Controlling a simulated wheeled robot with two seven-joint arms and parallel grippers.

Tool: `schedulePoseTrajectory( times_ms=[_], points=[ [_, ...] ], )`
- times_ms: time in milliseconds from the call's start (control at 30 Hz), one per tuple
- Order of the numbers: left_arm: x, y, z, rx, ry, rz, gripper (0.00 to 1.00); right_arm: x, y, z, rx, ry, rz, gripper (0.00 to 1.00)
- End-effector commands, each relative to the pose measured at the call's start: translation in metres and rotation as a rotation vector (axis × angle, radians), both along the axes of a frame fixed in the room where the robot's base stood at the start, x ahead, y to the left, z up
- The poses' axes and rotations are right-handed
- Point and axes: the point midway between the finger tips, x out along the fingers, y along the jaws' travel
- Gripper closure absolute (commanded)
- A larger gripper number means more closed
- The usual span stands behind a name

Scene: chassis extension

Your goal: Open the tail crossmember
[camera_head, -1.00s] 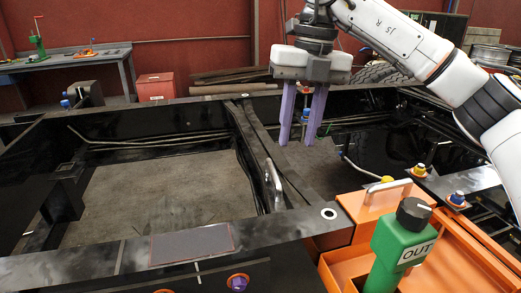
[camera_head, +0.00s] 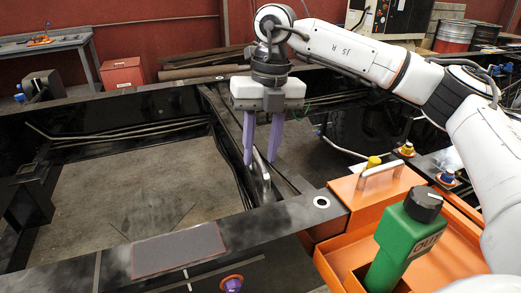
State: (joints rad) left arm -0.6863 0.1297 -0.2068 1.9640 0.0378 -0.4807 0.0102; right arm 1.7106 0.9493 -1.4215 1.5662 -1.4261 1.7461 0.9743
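The black chassis frame (camera_head: 90,270) spans the view, with crossing beams around open bays. A metal pull handle (camera_head: 262,180) stands on the inner beam near the frame's near side; I cannot tell for certain which beam is the tail crossmember. My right gripper (camera_head: 260,161) points down with its two purple fingers apart, nothing visible held between them. Its fingertips are at the upper end of the handle in the picture; whether they touch it or straddle it is unclear. My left gripper is not in view.
An orange box with a handle (camera_head: 380,180) and a green control unit with a black knob (camera_head: 408,240) stand at the near right. A workbench (camera_head: 50,45) and red box (camera_head: 122,75) are behind the frame. The left bay (camera_head: 150,190) is open to the floor.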

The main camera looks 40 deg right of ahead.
Motion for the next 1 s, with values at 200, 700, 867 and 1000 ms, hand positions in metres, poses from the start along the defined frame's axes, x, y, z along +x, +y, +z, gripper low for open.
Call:
schedulePoseTrajectory(
  times_ms=[200,700,867,1000],
  points=[
    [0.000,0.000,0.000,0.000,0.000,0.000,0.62,0.000,0.000,-0.003,0.000,0.000,0.000,0.69],
    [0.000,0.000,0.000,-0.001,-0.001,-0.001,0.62,0.000,0.000,-0.003,-0.001,0.000,0.000,1.00],
    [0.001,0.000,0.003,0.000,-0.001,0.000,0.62,0.004,0.016,-0.002,0.000,-0.001,0.006,1.00],
    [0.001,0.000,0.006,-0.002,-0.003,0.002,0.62,0.009,0.038,-0.002,0.004,-0.002,0.006,1.00]
  ],
)
